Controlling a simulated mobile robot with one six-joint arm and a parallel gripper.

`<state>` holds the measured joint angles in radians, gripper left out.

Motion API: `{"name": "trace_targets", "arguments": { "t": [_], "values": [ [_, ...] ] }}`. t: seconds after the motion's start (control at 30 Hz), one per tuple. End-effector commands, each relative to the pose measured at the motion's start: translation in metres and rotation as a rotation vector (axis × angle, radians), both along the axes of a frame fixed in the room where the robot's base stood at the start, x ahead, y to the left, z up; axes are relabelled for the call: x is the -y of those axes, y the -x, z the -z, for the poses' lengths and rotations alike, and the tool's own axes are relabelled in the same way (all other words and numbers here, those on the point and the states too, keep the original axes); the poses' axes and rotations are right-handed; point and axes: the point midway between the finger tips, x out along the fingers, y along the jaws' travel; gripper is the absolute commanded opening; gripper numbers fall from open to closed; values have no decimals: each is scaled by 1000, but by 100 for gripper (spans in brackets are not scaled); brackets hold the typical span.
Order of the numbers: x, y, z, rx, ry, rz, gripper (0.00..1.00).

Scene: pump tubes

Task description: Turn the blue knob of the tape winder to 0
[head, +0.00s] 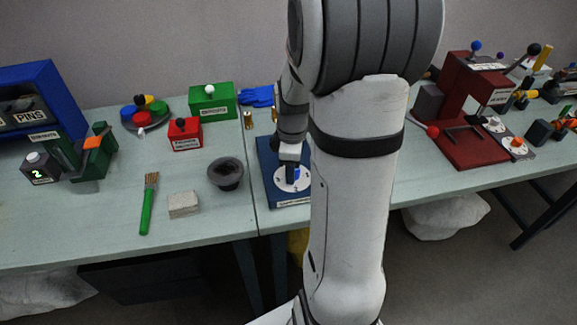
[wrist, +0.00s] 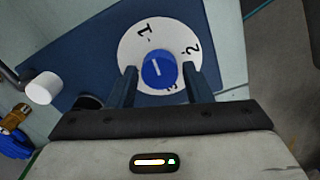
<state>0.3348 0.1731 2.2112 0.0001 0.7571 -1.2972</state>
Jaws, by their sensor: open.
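The blue knob (wrist: 160,70) sits on a round white dial (wrist: 130,50) on a dark blue base plate (wrist: 85,62). The dial's marks 1 and 2 show in the wrist view; another mark is partly covered below the knob, and I see no 0. A short white line on the knob runs roughly towards the 1. My gripper (wrist: 160,78) is open, with one finger on each side of the knob; I cannot tell whether they touch it. In the head view my gripper (head: 290,166) points down over the dial (head: 291,184), and my arm hides part of the plate (head: 270,160).
A white cylindrical part (wrist: 43,88) stands left of the plate in the wrist view. In the head view, a dark bowl (head: 225,174), a grey block (head: 184,204) and a green-handled brush (head: 147,205) lie left of it. A red machine (head: 465,150) stands to the right.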

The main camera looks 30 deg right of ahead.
Motion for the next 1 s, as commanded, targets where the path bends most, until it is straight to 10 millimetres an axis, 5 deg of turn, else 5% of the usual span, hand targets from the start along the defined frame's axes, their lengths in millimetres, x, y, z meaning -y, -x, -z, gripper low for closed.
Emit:
{"name": "trace_targets", "arguments": {
  "t": [1.0],
  "values": [
    [2,-1,0,0,0,847,45]
  ]
}}
